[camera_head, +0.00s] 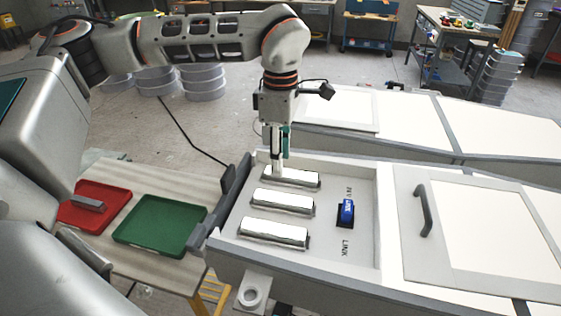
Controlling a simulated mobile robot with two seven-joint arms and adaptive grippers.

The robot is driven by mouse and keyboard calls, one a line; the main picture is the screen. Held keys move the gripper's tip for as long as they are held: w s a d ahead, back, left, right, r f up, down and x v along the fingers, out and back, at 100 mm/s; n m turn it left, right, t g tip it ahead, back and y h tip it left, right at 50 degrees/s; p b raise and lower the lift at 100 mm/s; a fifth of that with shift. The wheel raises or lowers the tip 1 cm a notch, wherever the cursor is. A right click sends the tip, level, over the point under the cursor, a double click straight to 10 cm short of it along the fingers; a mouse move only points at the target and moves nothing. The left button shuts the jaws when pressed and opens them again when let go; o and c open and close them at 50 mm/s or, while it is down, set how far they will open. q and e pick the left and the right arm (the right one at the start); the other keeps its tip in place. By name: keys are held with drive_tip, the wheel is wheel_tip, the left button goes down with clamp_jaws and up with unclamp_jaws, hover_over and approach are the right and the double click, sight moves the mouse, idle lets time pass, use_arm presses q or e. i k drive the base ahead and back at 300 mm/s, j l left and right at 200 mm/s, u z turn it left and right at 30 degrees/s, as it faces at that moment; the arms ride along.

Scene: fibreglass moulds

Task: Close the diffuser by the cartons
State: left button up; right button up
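A white panel in a pale grey frame (498,232), with a dark handle (423,209) on its left side, lies flat on the right part of a long white housing; it looks like the diffuser. Left of it is an uncovered shallow bay (362,185) holding three bright white bars (275,232) and a blue switch (347,212) near the word LINK. My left gripper (279,160) points down over the far bar, well left of the handle; I cannot tell if it touches the bar or how far its fingers are apart. My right gripper is out of view. I see no clear cartons.
A red tray (94,222) and a green tray (160,236) lie on a wooden table at left. A dark raised edge piece (226,205) borders the bay's left end. A second white housing (400,125) lies behind. Stacked round tubs (203,80) stand on the floor.

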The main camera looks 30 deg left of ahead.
sight(485, 236)
drive_tip(key=k, duration=1)
